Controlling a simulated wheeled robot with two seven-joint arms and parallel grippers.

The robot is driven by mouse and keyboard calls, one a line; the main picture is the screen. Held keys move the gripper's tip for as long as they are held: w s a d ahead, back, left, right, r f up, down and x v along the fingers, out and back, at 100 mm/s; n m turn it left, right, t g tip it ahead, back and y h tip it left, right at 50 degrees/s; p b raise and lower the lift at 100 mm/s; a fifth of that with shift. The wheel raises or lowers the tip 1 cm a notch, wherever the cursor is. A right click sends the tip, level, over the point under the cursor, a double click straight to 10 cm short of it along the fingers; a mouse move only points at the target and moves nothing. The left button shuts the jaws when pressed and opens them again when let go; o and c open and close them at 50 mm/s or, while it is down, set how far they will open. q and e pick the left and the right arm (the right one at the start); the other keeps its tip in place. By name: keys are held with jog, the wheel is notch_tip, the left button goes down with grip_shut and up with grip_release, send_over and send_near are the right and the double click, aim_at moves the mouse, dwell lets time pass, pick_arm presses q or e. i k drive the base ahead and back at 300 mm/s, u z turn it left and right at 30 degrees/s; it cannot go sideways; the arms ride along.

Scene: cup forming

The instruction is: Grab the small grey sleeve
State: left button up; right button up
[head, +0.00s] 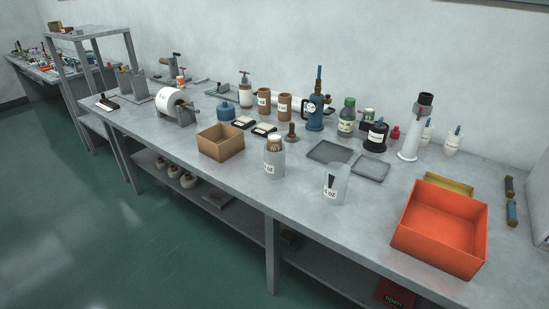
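Two grey sleeve-like cylinders stand upright on the grey workbench (230,165) in the head view. One grey sleeve (274,166) is near the middle, with a white label ending in "oz" and a brown piece (276,144) showing at its top. The other, a paler, wider-mouthed grey sleeve (341,184), stands to its right near the front edge, with a dark mark and an "oz" label. I cannot tell for sure which is the small one. Neither of my grippers is in view.
A cardboard box (221,143) stands left of the sleeves, and an orange bin (440,229) stands to the right. Flat dark trays (370,169) lie behind the paler sleeve. Bottles, brown cups (264,103) and a blue pump-like tool (315,117) line the back.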

aim_at(274, 162)
jog(key=k, duration=0.35)
jog(key=u, duration=0.95)
jog(key=i, duration=0.95)
jog(key=z, duration=0.3)
